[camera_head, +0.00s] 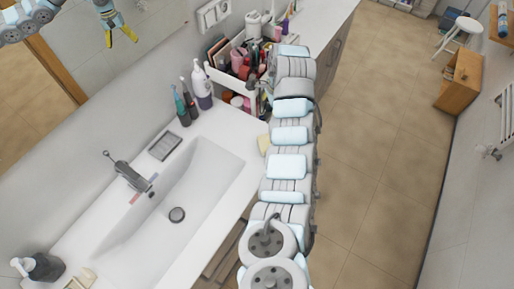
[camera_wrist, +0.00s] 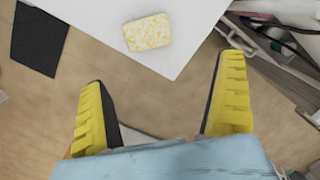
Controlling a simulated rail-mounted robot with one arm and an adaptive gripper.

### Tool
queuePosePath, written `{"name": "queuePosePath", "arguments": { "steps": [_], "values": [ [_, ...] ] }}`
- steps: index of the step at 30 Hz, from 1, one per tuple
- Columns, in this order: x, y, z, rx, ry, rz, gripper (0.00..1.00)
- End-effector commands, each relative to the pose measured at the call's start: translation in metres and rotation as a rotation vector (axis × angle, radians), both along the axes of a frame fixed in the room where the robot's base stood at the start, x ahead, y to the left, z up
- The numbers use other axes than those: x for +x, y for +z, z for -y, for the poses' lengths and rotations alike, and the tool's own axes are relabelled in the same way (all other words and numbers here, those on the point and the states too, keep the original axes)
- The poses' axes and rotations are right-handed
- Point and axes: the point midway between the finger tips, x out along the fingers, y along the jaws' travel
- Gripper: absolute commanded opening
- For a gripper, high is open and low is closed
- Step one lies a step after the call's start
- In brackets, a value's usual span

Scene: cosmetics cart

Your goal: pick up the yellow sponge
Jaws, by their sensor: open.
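The yellow sponge (camera_wrist: 147,33) is pale with yellow speckles and lies flat near a corner of the white countertop (camera_wrist: 190,12) in the wrist view. In the head view the sponge (camera_head: 263,144) shows at the counter's right edge, partly hidden by my arm. My gripper (camera_wrist: 165,95) has its two yellow fingers spread wide with nothing between them. The sponge is beyond the fingertips in the wrist view, toward the left finger's side, and apart from them. In the head view my arm hides the gripper itself; a reflection with yellow fingers shows in the mirror.
A white organizer (camera_head: 225,80) packed with cosmetics stands behind the sponge. Bottles (camera_head: 203,88) stand by the wall. The sink basin (camera_head: 180,200) and faucet (camera_head: 128,175) are to the left. Tiled floor (camera_head: 370,150) lies open to the right. A dark mat (camera_wrist: 40,40) shows on the floor.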

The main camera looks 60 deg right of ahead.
Motion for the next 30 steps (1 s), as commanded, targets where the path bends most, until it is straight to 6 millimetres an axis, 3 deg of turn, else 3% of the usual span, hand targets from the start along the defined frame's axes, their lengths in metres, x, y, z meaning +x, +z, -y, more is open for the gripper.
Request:
{"name": "queuePosePath", "arguments": {
  "steps": [4, 8, 22, 30],
  "values": [
    [-0.012, 0.007, -0.004, 0.051, -0.04, -0.011, 1.0],
    [-0.014, 0.0, -0.005, 0.058, -0.044, -0.016, 1.0],
    [-0.009, -0.043, -0.009, 0.056, -0.041, -0.011, 1.0],
    [-0.005, -0.089, -0.014, 0.062, -0.042, -0.017, 1.0]
  ]
}}
